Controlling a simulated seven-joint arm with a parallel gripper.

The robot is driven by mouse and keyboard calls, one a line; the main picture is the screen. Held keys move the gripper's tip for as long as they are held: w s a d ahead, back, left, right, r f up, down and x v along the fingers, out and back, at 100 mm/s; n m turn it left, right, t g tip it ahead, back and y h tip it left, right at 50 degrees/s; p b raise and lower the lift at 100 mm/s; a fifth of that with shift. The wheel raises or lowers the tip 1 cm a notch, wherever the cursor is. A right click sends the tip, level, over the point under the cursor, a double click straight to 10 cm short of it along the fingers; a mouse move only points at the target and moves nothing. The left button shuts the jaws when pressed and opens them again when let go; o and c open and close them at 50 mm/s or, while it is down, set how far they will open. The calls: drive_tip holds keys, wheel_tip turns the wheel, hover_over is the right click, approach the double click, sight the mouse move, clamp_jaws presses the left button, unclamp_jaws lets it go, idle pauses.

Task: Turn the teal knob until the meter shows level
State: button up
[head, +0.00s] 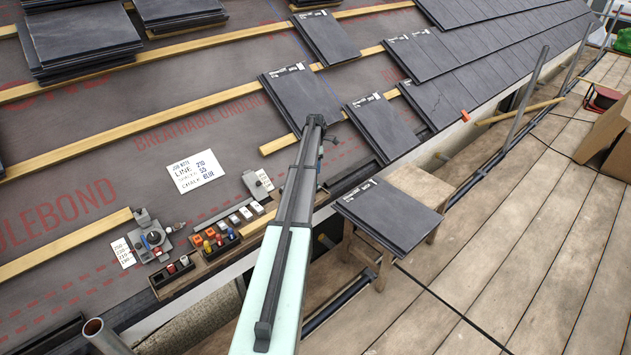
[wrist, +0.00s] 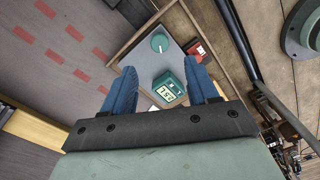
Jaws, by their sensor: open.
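The teal knob (wrist: 159,43) is round with a pale mark on top and sits on a grey plate (wrist: 140,62) in the wrist view. The teal meter (wrist: 170,87) stands on the same plate, closer to my gripper. Its small lit display shows dark digits, tilted and too small to read surely. My gripper (wrist: 160,66) is open, with its blue fingers apart on either side of the meter in the picture. The knob shows beyond the fingertips, and nothing is held. I cannot make out the knob or the meter in the head view.
A wooden tray (head: 210,262) with coloured blocks lies left of my arm. A grey device with a dark knob (head: 153,238) and a job note (head: 196,171) are farther left. Slates (head: 300,94) lie on battens behind. A red item (wrist: 201,50) sits right of the plate.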

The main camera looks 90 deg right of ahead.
wheel_tip(320, 180, down, 9)
drive_tip(key=shift+a+r, duration=0.1)
idle(0.3)
drive_tip(key=c, duration=1)
